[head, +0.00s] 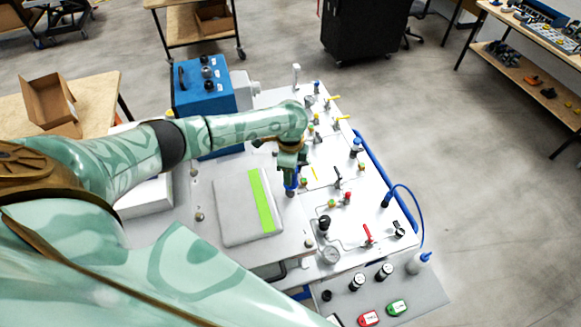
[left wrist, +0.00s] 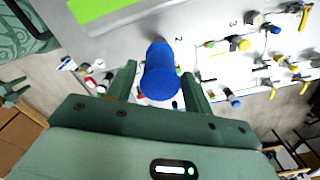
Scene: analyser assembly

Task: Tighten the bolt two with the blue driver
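The blue driver (head: 291,183) stands roughly upright over the white plate, below my left gripper (head: 289,160). In the left wrist view the driver (left wrist: 160,72) is a thick blue cylinder between the two fingers of my left gripper (left wrist: 160,74). A narrow gap shows on each side, so the fingers look open around it. A printed 2 (left wrist: 175,105) is on the plate beside the driver. Bolt two itself cannot be made out; the driver and gripper cover the spot.
A grey panel with a green strip (head: 261,200) lies left of the driver. Valves and fittings, among them a red-handled valve (head: 368,235) and a gauge (head: 330,255), crowd the right side. A blue box (head: 203,88) stands behind my left arm.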

